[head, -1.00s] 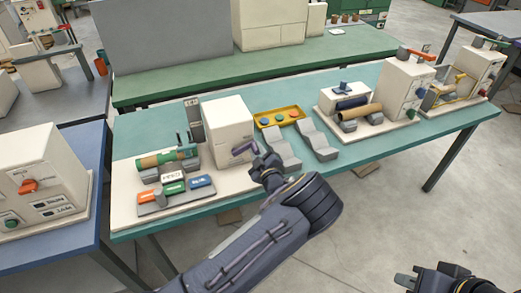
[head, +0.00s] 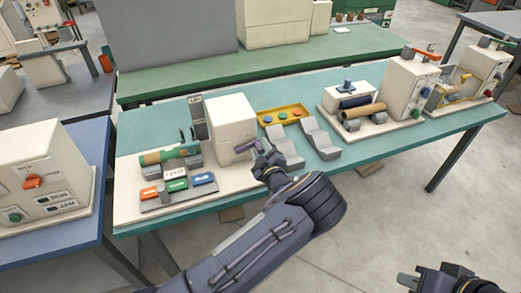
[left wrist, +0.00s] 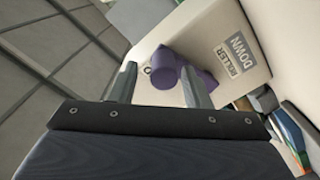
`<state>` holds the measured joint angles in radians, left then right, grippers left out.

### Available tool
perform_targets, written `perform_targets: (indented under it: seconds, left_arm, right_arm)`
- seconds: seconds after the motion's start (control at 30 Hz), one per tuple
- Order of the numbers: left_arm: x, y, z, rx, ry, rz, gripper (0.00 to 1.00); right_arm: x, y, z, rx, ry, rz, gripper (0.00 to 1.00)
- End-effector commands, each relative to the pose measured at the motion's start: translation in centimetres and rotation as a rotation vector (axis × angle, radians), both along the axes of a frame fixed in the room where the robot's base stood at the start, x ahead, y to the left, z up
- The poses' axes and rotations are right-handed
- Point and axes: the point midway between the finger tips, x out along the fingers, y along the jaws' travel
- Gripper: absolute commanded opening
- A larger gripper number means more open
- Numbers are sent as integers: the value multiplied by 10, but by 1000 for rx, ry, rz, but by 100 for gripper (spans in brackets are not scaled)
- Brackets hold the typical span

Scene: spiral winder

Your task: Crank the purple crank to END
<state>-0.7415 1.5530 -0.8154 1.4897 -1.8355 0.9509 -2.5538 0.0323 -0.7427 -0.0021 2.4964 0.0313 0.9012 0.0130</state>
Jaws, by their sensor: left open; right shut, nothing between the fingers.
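The purple crank (head: 246,146) is on the front of the white winder box (head: 231,125) in the head view. In the left wrist view the purple crank (left wrist: 163,62) sticks out of the white face, its thick purple handle beside the right finger. My left gripper (head: 262,157) is open at the crank; its fingers (left wrist: 158,85) lie to either side of part of the purple piece. Whether they touch it, I cannot tell. No END mark is readable. My right gripper (head: 405,280) is shut and empty at the lower right, away from the table.
A green and tan roll (head: 170,154) lies left of the box, behind orange, green and blue labelled blocks (head: 177,185). Grey cradles (head: 320,141) and a yellow tray (head: 283,113) stand to the right. A ROLLER DOWN label (left wrist: 238,58) sits beside the crank.

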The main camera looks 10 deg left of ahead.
Motion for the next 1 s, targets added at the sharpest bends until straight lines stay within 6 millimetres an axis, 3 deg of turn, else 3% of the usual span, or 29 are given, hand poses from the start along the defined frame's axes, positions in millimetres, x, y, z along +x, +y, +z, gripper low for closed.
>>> perform_targets:
  seconds: [0.5,0.87,1.0]
  left_arm:
    - [-58,-41,-1,0,1,-4,44]
    - [-64,-44,0,0,1,-1,44]
    - [-67,-45,-3,-41,-30,2,25]
  right_arm:
    - [0,0,-18,0,0,0,0]
    - [0,0,-18,0,0,0,0]
    - [0,0,-22,0,0,0,0]
